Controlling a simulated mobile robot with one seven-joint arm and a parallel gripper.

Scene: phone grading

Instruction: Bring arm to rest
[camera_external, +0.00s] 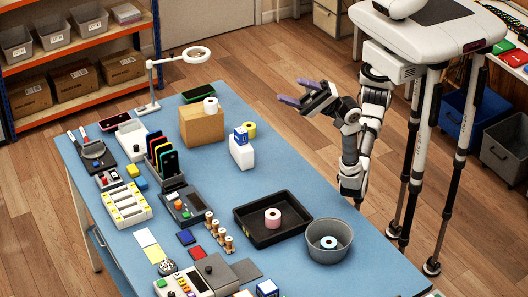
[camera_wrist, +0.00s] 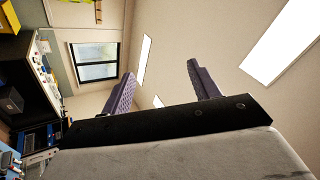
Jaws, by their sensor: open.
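My gripper (camera_external: 291,92) is raised above the right side of the blue table, near its edge, in the external view. Its two purple fingers stand apart with nothing between them. In the wrist view the open fingers (camera_wrist: 165,88) point up toward the ceiling and the window wall. My arm is folded upright beside the table, close to my body. No held object shows in either view.
Shelves (camera_external: 72,50) stand at the back left. The air around my gripper is clear.

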